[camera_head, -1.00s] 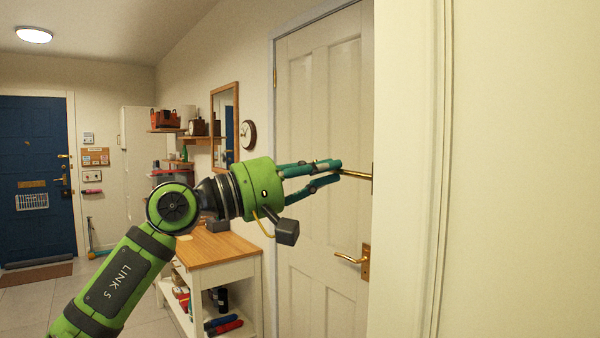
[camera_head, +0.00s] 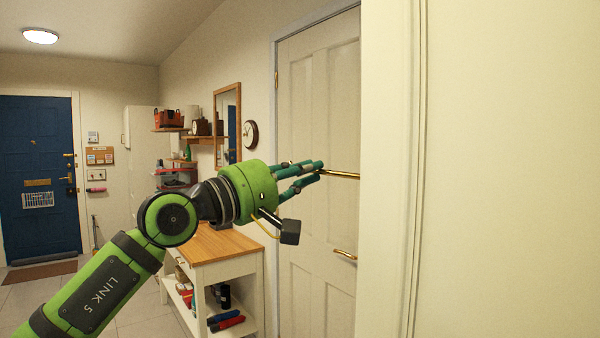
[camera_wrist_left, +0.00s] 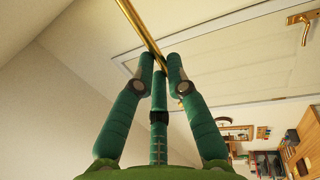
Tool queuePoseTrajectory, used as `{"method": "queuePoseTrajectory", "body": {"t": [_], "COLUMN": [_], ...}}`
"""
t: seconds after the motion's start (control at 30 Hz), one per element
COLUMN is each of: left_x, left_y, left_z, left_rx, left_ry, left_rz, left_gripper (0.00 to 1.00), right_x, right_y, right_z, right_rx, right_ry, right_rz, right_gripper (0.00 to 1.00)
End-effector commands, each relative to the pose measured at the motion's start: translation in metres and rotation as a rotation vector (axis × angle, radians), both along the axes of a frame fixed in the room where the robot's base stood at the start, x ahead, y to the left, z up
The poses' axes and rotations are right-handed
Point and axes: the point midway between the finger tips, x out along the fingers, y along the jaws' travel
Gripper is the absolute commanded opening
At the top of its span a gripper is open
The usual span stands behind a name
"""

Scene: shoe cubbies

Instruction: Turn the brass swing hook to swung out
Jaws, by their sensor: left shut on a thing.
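The brass swing hook (camera_head: 338,174) shows in the head view as a thin, nearly level brass bar in front of the white door; its right end is hidden behind the wall edge. My left gripper (camera_head: 317,170) is shut on its left end, with the teal fingers close together. In the left wrist view the brass bar (camera_wrist_left: 140,24) runs from the top edge down between the fingertips of my left gripper (camera_wrist_left: 160,66). The fingers hide part of it. My right gripper is not in view.
The white door (camera_head: 310,110) stands behind the hook, with a brass lever handle (camera_head: 345,255) below. A pale wall edge (camera_head: 385,200) is close on the right. A wood-topped bench (camera_head: 215,243) stands beneath my arm.

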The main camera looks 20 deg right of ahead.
Motion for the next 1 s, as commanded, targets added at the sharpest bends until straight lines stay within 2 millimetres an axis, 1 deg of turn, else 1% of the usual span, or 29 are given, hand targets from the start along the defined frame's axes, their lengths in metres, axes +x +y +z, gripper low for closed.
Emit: {"method": "queuePoseTrajectory", "body": {"t": [0.1,0.13,0.17,0.47,0.6,0.77,1.0], "left_x": [0.001,0.001,0.001,0.001,-0.001,-0.009,-0.029], "left_y": [0.002,0.002,0.002,0.001,0.006,0.027,0.075], "left_z": [0.001,0.001,0.001,0.0,-0.001,-0.006,-0.016], "left_rx": [-0.001,-0.001,-0.001,-0.001,0.0,0.002,0.0], "left_ry": [-0.002,-0.002,-0.002,-0.001,-0.002,-0.003,-0.001], "left_rz": [0.004,0.004,0.004,0.002,0.002,0.005,0.005], "left_gripper": [0.0,0.27,0.39,0.4,0.4,0.4,0.4], "right_x": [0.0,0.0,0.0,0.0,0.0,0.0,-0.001], "right_y": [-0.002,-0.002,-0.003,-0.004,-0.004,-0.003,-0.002], "right_z": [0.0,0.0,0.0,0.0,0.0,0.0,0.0], "right_rx": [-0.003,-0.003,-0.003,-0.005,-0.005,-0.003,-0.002], "right_ry": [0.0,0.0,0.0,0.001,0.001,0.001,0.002], "right_rz": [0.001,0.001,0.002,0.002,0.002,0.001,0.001], "right_gripper": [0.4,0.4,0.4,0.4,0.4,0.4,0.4]}}
